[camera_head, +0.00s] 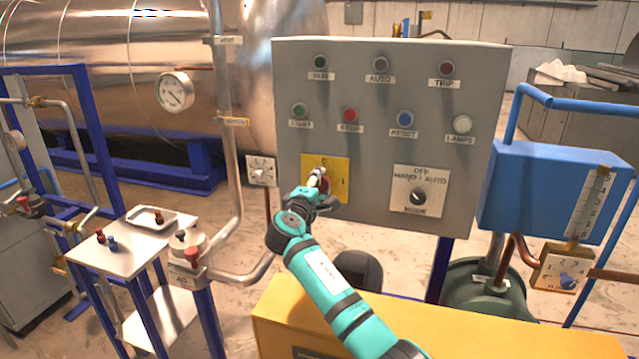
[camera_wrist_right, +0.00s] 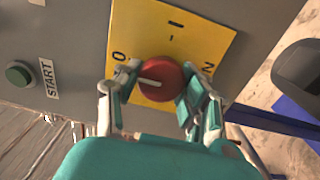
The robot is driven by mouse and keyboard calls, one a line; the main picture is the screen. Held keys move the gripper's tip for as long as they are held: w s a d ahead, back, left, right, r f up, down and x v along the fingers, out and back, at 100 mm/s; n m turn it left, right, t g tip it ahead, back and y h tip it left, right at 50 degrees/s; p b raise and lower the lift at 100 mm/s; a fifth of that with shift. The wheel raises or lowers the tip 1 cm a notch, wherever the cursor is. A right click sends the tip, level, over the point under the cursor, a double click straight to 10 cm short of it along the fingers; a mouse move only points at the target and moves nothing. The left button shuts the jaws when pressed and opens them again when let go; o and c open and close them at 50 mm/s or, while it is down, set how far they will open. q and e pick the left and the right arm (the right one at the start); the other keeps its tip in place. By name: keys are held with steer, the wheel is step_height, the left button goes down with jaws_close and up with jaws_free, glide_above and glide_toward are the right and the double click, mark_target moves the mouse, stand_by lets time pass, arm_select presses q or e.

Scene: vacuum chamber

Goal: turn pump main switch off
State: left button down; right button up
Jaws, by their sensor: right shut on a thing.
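The pump main switch is a red round knob (camera_wrist_right: 165,80) with a white mark, on a yellow plate (camera_head: 340,167) at the lower left of the grey control panel. The plate (camera_wrist_right: 180,35) fills the upper middle of the wrist view, with a 0 near the left finger and other marks at top and right. In that view the knob's white mark lies roughly left to right. My right gripper (camera_head: 318,182) has a finger on each side of the knob (camera_wrist_right: 158,80) and is shut on it. In the head view it hides most of the knob. My left gripper is out of view.
The control panel (camera_head: 390,60) carries several buttons and lamps. A mode selector (camera_head: 418,197) sits right of the yellow plate. A vertical pipe (camera_head: 224,120) and gauge (camera_head: 175,91) stand at left. A yellow housing (camera_head: 430,325) lies below, with a blue box (camera_head: 540,190) at right.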

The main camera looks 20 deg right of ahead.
stand_by(0.3)
steer(key=o, duration=1.2)
steer(key=shift+a, duration=0.1)
steer(key=shift+c, duration=0.2)
steer(key=v, duration=1.2)
